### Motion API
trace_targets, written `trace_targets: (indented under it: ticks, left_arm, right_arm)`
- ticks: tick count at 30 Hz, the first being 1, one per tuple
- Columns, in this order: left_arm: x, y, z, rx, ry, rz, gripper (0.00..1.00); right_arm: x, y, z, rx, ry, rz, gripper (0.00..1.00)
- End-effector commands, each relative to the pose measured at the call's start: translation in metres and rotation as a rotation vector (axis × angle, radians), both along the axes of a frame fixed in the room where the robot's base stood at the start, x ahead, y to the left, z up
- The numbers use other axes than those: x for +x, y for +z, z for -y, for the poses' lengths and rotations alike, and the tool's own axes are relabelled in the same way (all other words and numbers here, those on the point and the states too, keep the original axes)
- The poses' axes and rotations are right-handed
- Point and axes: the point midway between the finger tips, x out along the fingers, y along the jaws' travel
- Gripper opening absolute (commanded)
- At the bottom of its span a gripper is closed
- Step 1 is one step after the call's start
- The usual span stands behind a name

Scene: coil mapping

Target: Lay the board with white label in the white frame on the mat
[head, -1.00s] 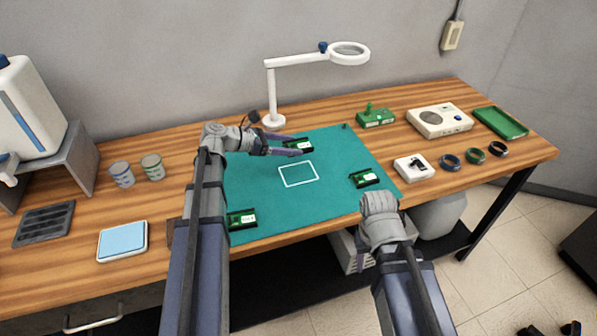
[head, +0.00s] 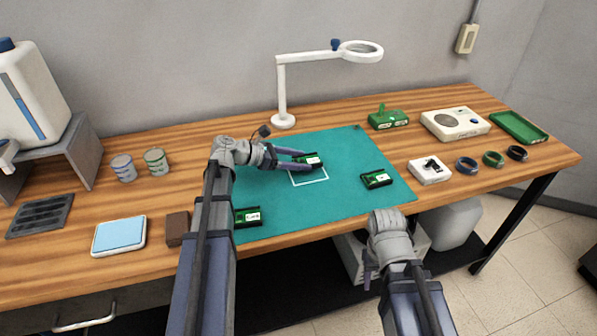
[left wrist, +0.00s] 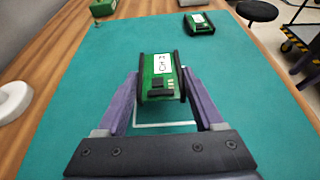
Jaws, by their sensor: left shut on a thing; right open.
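My left gripper (head: 314,163) is shut on a green board with a white label (head: 313,158), its fingers along the board's two sides. The left wrist view shows this board (left wrist: 161,78) with dark edges and characters on its label. The white frame (head: 310,183) is a thin square outline on the teal mat (head: 270,210). The held board overlaps the frame's far part in view; its height above the mat is hard to tell. Two similar labelled boards lie on the mat, one at right (head: 376,179) and one at front left (head: 247,217). My right gripper (head: 369,265) is open, off the table's front edge.
A magnifier lamp (head: 282,120) stands behind the mat. To the right are a green device (head: 388,119), a white box (head: 430,170), several rings and a green tray (head: 519,127). A brown block (head: 178,229) sits left of the mat.

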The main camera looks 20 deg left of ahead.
Motion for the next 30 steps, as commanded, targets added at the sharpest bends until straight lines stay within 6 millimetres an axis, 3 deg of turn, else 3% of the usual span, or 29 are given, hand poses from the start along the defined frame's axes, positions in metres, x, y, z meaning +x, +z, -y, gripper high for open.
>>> trace_targets:
  ticks: [7,20,21,28,30]
  left_arm:
    - [0.0,-0.033,0.0,0.0,0.0,0.0,0.15]
    - [0.0,-0.036,0.0,0.0,0.0,0.0,0.15]
    - [0.0,-0.035,0.0,0.0,0.0,0.0,0.71]
    - [0.0,-0.035,0.0,0.0,0.0,0.0,0.97]
    - [0.0,-0.035,0.0,0.0,0.0,0.0,0.99]
  right_arm:
    - [0.0,-0.033,0.0,0.0,0.0,0.0,0.5]
    - [0.0,-0.036,0.0,0.0,0.0,0.0,0.5]
    - [0.0,-0.035,0.0,0.0,0.0,0.0,0.5]
    - [0.0,-0.035,0.0,0.0,0.0,0.0,0.5]
    - [0.0,-0.035,0.0,0.0,0.0,0.0,0.5]
